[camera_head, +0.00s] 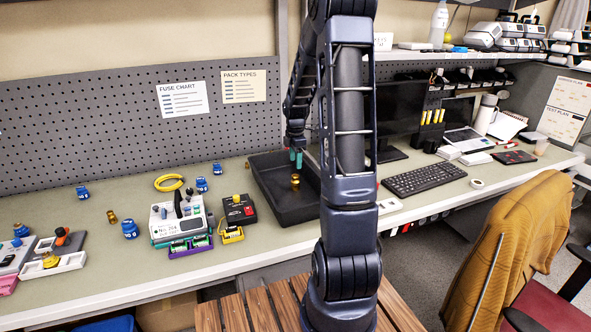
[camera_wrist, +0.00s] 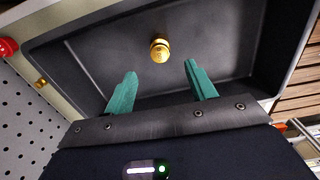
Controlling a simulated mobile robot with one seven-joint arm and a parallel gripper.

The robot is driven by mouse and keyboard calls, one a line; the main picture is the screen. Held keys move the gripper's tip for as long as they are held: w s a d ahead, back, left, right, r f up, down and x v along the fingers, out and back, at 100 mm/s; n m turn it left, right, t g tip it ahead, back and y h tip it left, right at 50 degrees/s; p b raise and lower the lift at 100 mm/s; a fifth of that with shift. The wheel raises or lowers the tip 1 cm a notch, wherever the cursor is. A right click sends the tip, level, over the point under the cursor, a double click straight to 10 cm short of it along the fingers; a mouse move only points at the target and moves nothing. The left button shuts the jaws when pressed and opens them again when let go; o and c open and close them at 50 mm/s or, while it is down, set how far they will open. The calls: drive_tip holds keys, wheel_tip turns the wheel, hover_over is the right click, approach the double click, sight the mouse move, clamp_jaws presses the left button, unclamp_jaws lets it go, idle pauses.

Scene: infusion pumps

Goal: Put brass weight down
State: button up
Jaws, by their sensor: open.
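A brass weight (camera_head: 295,181) stands in the black tray (camera_head: 266,184) on the bench. The wrist view shows the same brass weight (camera_wrist: 160,49) on the tray floor, beyond my fingertips and apart from them. My gripper (camera_head: 296,159) is above the tray, with its teal fingers pointing down. In the wrist view my gripper (camera_wrist: 161,72) is open, with nothing between the fingers. A second small brass weight (camera_head: 112,217) stands on the bench at the left, near a blue weight (camera_head: 130,229).
A keyboard (camera_head: 424,179) is at the right.

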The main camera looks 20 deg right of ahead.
drive_tip(key=shift+r, duration=0.7)
drive_tip(key=s+a+r+m+t, duration=0.2)
drive_tip(key=s+a+r+m, duration=0.3)
drive_tip(key=s+r, duration=0.5)
drive_tip(key=s+a+r+m+t, duration=0.1)
drive_tip(key=s+a+r+m, duration=0.2)
drive_tip(key=s+r+m, duration=0.7)
drive_tip(key=s+a+f+m+t, duration=0.1)
drive_tip(key=s+f+m, duration=0.1)
drive_tip(key=s, duration=0.9)
drive_tip(key=shift+s+m+t, duration=0.15)
drive_tip(key=shift+m+t, duration=0.15)
drive_tip(key=shift+m, duration=0.2)
drive_tip(key=shift+f, duration=0.1)
drive_tip(key=c, duration=0.3)
